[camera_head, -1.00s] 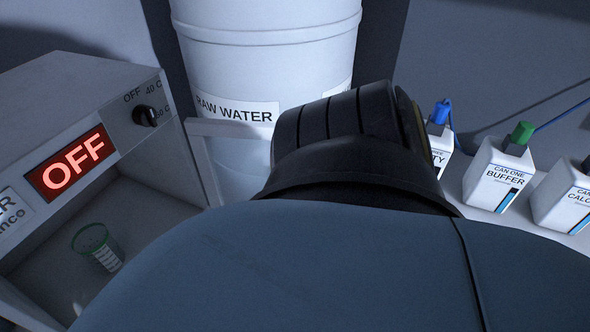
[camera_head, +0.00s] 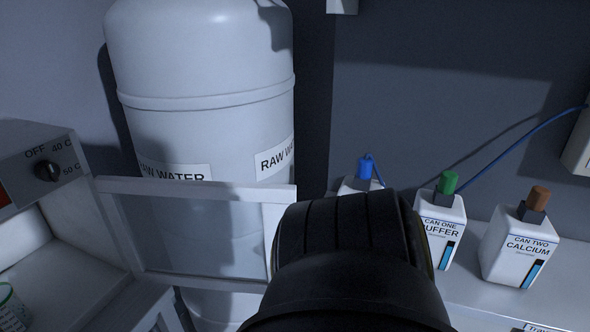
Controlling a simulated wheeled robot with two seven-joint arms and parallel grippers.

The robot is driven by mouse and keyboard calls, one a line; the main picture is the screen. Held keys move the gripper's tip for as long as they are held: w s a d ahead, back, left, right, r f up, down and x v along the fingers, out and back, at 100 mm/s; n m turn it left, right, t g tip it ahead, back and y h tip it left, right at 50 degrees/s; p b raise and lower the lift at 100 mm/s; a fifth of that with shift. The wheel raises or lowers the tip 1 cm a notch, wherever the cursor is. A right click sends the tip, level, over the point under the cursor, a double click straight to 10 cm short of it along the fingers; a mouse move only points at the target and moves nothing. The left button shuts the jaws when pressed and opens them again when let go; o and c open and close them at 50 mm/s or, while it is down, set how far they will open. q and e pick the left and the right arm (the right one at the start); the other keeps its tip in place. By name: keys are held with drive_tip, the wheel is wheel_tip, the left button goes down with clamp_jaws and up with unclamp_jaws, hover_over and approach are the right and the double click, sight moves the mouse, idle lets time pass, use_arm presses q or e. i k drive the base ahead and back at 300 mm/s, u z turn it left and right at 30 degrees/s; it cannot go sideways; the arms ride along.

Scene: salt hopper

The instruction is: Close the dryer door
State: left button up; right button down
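The dryer (camera_head: 18,155) stands at the left edge, cut off by the frame, with its chamber open to view. Its door (camera_head: 240,191) is a pale frame with a see-through pane. It stands open, swung out to the right of the dryer, in front of the raw water tank. A beaker (camera_head: 10,308) with a green rim sits inside the chamber at the lower left. A dark part of my arm fills the lower middle and overlaps the door's right end; contact cannot be told. Neither gripper's fingers show.
The white raw water tank (camera_head: 205,60) stands behind the door. A blue-capped can (camera_head: 362,185), the buffer can (camera_head: 440,235) and the calcium can (camera_head: 518,250) stand on the shelf at right. A dryer knob (camera_head: 46,170) is at the left.

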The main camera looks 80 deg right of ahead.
sight(274, 199)
drive_tip(key=z, duration=1.05)
drive_tip(key=i, duration=0.15)
drive_tip(key=z, duration=0.1)
